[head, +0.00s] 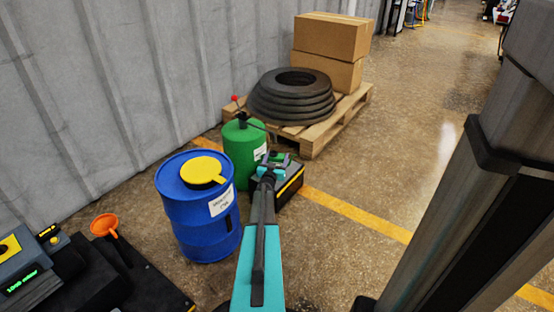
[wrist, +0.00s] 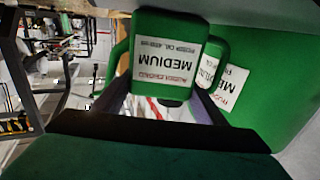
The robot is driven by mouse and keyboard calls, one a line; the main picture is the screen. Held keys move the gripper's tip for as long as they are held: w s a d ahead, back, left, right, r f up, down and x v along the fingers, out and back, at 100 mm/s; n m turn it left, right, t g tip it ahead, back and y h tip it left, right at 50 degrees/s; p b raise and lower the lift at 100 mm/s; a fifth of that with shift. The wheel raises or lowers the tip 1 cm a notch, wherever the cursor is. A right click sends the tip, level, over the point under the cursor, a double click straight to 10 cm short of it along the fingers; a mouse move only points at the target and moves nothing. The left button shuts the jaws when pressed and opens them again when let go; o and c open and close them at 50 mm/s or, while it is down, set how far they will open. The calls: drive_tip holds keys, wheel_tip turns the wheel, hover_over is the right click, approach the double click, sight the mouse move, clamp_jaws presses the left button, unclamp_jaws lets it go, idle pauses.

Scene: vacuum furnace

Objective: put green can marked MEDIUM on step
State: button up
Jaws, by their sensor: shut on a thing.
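My gripper (head: 268,168) is shut on the green can marked MEDIUM (wrist: 167,42), which fills the middle of the wrist view with its label upside down in the picture. In the head view the can is mostly hidden behind my gripper; only small green parts (head: 277,157) show. The step is a low black block with a yellow edge (head: 290,187), just right of and beyond my arm. The can appears over or beside the far part of the step; I cannot tell if it touches it.
A large green drum (head: 240,150), also labelled MEDIUM in the wrist view (wrist: 265,85), stands close behind the can. A blue drum with a yellow lid (head: 197,215) stands left of my arm. A pallet (head: 318,133) with tyres and boxes is behind. Floor at right is clear.

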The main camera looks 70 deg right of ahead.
drive_tip(key=shift+f, duration=0.1)
drive_tip(key=o, duration=1.1)
drive_tip(key=shift+a, duration=0.15)
drive_tip(key=shift+s+a+r+p, duration=0.2)
drive_tip(key=shift+a+p, duration=0.1)
drive_tip(key=shift+a, duration=0.35)
drive_tip(key=a, duration=0.2)
drive_tip(key=a+p, duration=0.1)
drive_tip(key=a, duration=0.2)
drive_tip(key=s+a+p, duration=0.1)
drive_tip(key=a, duration=0.2)
drive_tip(key=shift+a, duration=0.15)
drive_tip(key=shift+s+a+p, duration=0.1)
drive_tip(key=shift+a+p, duration=0.4)
drive_tip(key=shift+a, duration=0.5)
drive_tip(key=shift+f, duration=0.1)
